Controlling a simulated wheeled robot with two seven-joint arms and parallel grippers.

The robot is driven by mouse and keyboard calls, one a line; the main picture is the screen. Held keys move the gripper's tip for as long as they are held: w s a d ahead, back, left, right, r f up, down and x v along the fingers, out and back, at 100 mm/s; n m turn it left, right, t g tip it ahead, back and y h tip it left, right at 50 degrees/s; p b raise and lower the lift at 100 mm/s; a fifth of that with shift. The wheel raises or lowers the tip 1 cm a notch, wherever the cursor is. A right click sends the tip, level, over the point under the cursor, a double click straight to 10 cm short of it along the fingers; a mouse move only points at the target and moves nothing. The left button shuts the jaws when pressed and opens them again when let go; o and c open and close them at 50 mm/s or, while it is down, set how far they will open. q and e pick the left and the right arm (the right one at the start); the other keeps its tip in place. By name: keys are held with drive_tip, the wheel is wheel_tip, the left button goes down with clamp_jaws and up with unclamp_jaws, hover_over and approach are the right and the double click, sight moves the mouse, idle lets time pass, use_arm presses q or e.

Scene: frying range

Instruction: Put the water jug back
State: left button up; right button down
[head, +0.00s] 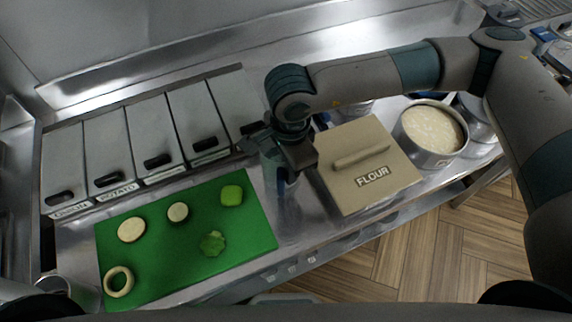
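The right gripper (288,172) points down over the steel counter, between the green board and the flour box. A clear, bluish vessel, which looks like the water jug (268,166), shows right at its fingers. The wrist hides much of the vessel. I cannot tell whether the fingers are closed on it or only beside it, or whether it touches the counter. My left gripper is not in view.
A green cutting board (165,273) with sliced food pieces lies at left front. Lidded bins (155,135) line the back. The flour box (367,165) stands close right of the gripper, and a round pot (432,130) is beyond it.

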drive_tip(key=shift+s, duration=0.2)
drive_tip(key=shift+f+b, duration=0.15)
drive_tip(key=shift+b, duration=0.15)
drive_tip(key=c, duration=2)
unclamp_jaws()
drive_tip(key=shift+w, duration=0.1)
